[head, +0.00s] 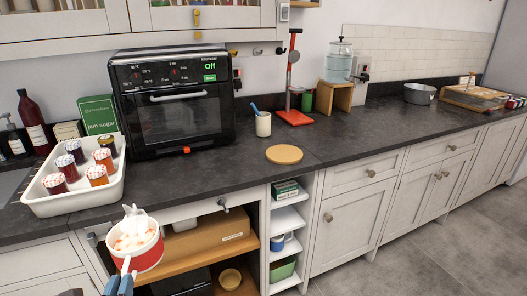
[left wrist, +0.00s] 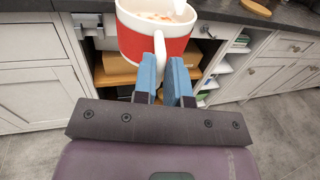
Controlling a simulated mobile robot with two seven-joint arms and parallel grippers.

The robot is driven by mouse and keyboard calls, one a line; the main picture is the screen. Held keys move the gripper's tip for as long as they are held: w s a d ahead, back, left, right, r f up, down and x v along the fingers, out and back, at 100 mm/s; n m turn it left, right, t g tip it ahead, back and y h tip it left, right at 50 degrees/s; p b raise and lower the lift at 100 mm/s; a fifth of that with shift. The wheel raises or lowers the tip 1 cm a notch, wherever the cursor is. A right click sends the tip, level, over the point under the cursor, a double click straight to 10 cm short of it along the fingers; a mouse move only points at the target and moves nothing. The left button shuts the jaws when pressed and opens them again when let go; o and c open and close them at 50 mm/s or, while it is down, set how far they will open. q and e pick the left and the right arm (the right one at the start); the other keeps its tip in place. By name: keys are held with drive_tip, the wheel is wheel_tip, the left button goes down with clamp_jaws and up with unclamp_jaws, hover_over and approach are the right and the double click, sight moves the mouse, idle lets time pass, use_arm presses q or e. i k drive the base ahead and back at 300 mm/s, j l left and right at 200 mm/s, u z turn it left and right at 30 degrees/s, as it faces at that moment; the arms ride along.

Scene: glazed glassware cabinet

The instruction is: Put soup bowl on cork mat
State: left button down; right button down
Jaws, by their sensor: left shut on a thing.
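The soup bowl (head: 137,247) is red and white with a handle, and pale food with a white piece sticking up shows inside it. My left gripper (head: 125,276) is shut on its handle. The bowl is held upright in front of the counter's edge, at the lower left of the head view. In the left wrist view the bowl (left wrist: 155,38) is just beyond the blue fingertips (left wrist: 166,70). The round cork mat (head: 284,155) lies bare on the dark counter, right of and beyond the bowl. My right gripper is not in view.
A white tray of jam jars (head: 74,204) stands on the counter at left, beside a black oven (head: 176,105). A cup with a blue utensil (head: 263,124) stands behind the mat, and a red stand (head: 294,118) is farther back. Counter right of the mat is clear.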

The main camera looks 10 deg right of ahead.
sight(280, 156)
drive_tip(key=i+l, duration=0.1)
drive_tip(key=l, duration=0.25)
drive_tip(key=i+l, duration=0.15)
drive_tip(key=l, duration=0.25)
drive_tip(key=i+l, duration=0.1)
drive_tip(key=l, duration=0.25)
drive_tip(key=i+l, duration=0.15)
drive_tip(key=l, duration=0.2)
drive_tip(key=k+z, duration=0.05)
